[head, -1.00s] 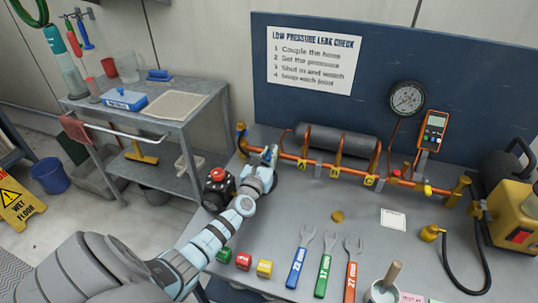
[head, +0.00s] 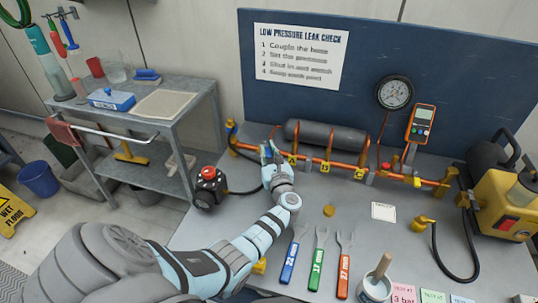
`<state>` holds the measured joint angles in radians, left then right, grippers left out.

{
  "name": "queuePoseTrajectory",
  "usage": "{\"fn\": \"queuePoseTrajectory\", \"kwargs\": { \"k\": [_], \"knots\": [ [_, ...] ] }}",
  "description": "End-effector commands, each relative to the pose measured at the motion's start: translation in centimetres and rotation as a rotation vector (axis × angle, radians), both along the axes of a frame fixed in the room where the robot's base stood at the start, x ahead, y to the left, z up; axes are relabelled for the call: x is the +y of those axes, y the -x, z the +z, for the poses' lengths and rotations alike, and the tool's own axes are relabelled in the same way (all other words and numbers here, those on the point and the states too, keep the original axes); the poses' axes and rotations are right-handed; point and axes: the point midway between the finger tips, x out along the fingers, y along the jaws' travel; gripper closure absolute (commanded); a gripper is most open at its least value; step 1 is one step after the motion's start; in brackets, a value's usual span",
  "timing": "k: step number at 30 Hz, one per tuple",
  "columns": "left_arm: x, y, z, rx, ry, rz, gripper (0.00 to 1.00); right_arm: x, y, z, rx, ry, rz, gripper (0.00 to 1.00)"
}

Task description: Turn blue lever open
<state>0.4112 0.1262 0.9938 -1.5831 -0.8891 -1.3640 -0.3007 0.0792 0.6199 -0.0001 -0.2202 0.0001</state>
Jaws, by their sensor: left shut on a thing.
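My left gripper (head: 267,153) is at the left part of the orange pipe (head: 322,162), just left of the yellow tag A. It is shut on a small blue piece there, which looks like the blue lever (head: 272,148). My fingers and wrist hide most of the lever, so its exact angle cannot be told. My right gripper is out of view.
A black box with a red button (head: 208,186) stands left of my wrist. A gauge (head: 394,92) and orange meter (head: 420,122) stand behind the pipe. A yellow pump (head: 508,205) is at right.

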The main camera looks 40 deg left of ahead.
Motion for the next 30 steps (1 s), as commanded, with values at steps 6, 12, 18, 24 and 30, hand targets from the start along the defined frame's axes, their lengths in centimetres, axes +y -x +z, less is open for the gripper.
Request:
{"fn": "queuePoseTrajectory", "kwargs": {
  "k": [6, 12, 18, 24, 30],
  "knots": [
    [-0.5, -0.8, -0.7, -0.002, 0.0, 0.139, 1.0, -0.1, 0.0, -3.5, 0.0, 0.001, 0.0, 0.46],
    [-0.7, -1.1, -0.4, 0.0, -0.001, 0.219, 1.0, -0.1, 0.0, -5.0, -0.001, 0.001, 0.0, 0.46],
    [-0.7, -1.3, -0.2, 0.0, -0.001, 0.25, 1.0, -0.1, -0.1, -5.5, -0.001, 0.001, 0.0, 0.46],
    [-0.7, -1.3, -0.1, 0.001, 0.0, 0.254, 1.0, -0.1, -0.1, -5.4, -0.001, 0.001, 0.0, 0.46],
    [-0.7, -1.3, -0.1, 0.0, -0.001, 0.253, 0.81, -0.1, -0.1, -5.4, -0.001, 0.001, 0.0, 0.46]
  ]
}}
